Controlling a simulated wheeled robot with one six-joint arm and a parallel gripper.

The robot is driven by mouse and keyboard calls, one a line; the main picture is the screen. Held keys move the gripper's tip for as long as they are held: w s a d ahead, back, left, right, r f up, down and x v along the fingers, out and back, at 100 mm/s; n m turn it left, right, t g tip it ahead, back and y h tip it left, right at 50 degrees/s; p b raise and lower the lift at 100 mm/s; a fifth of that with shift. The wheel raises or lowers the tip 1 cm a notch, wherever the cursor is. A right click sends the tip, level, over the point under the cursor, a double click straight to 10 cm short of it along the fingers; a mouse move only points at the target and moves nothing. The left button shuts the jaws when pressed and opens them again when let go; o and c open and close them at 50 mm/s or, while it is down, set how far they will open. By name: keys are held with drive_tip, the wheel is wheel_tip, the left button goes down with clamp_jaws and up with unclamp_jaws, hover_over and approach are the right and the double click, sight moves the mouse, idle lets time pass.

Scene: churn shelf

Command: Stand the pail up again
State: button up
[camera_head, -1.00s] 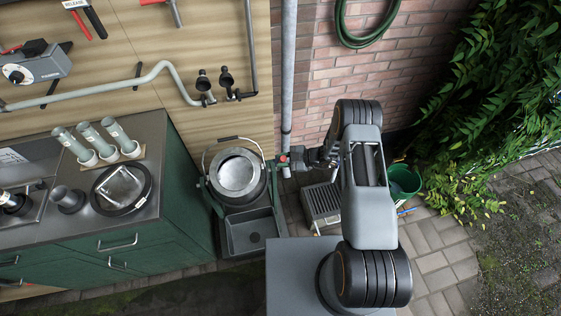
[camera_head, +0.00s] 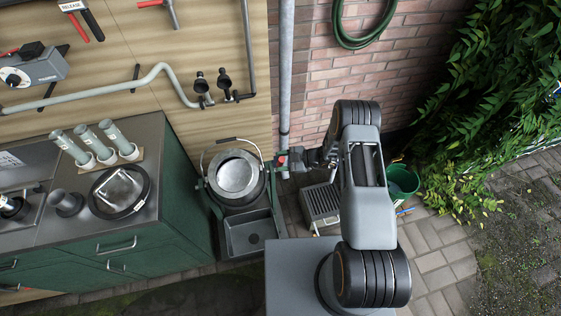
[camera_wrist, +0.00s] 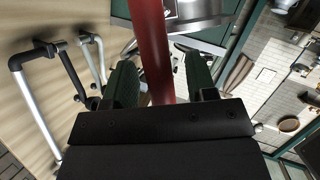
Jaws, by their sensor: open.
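A round metal pail (camera_head: 236,176) with a wire handle hangs in a green frame above a grey basin (camera_head: 249,236). Its mouth faces me, so it looks tipped forward; its exact tilt is hard to tell. A red lever (camera_wrist: 152,45) stands at the pail's right side; only a small red part of it shows in the head view (camera_head: 281,161). My gripper (camera_head: 291,159) is at this lever. In the wrist view, my two dark green fingers (camera_wrist: 160,72) are open, one on each side of the red lever. The metal rim (camera_wrist: 195,14) shows just beyond them.
A green cabinet with a grey top (camera_head: 150,140) stands left of the pail. A slatted grey box (camera_head: 321,203) and a green bucket (camera_head: 403,180) stand on the paving to the right. A vertical pipe (camera_head: 286,80) rises behind my gripper.

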drive_tip(key=p+v, duration=0.5)
drive_tip(key=v, duration=0.6)
drive_tip(key=shift+d, duration=0.3)
